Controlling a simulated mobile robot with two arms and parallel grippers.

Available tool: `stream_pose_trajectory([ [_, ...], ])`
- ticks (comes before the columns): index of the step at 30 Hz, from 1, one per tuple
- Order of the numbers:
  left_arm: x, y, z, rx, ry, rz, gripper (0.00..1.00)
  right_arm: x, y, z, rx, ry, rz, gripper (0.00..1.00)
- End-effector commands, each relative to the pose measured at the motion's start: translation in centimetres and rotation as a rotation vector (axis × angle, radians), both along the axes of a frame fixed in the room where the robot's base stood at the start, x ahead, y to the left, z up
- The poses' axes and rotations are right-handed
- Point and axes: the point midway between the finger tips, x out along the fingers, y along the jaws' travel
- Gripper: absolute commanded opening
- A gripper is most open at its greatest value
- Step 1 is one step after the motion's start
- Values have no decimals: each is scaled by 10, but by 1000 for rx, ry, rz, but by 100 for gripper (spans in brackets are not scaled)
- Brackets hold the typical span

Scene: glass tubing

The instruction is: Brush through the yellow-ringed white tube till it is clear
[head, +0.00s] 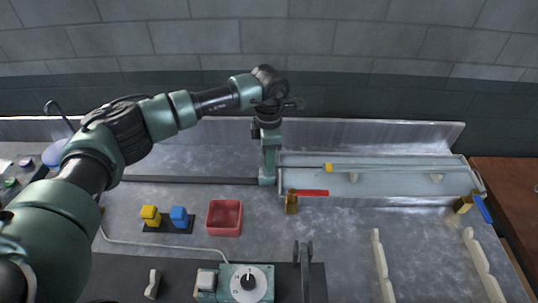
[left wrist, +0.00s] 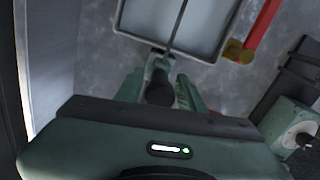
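The white tube lies lengthwise in the long tray (head: 400,201), its yellow ring (head: 328,168) at the left end. My left gripper (head: 267,180) is just left of the tray. In the left wrist view its fingers (left wrist: 165,82) are closed around the dark handle (left wrist: 160,90) of a brush. A thin dark rod (left wrist: 180,22) runs from it over the tray, and in the head view toward the ringed end. The bristles are not visible; I cannot tell how far the rod is inside the tube. My right gripper is not in view.
A brass valve with a red lever (head: 312,192) and one with a blue lever (head: 482,209) sit at the tray's front. A red bin (head: 224,217), yellow block (head: 151,215), blue block (head: 179,217) and dial box (head: 246,284) stand nearer. Pale rails (head: 383,268) lie at right.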

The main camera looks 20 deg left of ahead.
Motion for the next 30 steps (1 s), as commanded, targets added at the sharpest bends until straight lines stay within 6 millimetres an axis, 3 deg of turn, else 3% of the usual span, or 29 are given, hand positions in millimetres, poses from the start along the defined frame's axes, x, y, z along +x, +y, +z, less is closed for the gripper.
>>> stream_pose_trajectory([
  [1,0,0,0,0,0,0,22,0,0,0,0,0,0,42],
  [3,0,0,0,0,0,0,3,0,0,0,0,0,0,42],
  [4,0,0,0,0,0,0,0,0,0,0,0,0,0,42],
  [30,0,0,1,-1,0,0,0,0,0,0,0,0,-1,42],
])
